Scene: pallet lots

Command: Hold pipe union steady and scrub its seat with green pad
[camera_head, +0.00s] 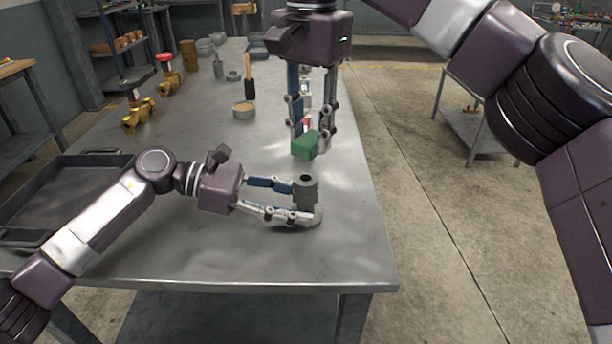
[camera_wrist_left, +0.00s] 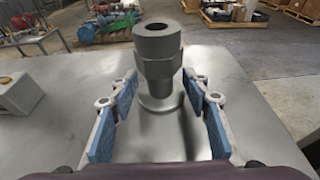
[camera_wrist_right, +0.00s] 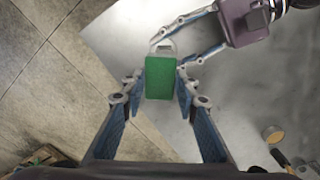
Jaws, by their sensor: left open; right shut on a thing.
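The grey pipe union (camera_head: 305,191) stands upright on the metal table near its right edge. Its open top faces up, and it also shows in the left wrist view (camera_wrist_left: 158,62). My left gripper (camera_head: 296,200) is open, with one finger on either side of the union. In the left wrist view, gaps show between both fingers and the union. My right gripper (camera_head: 313,130) is shut on the green pad (camera_head: 306,145), holding it in the air above and behind the union. The pad also shows between the fingertips in the right wrist view (camera_wrist_right: 159,77).
A dark tray (camera_head: 75,190) lies on the table at left. Brass valves (camera_head: 137,112), a brush (camera_head: 249,75) and a round tin (camera_head: 243,110) stand farther back. The table's front middle (camera_head: 230,250) is clear.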

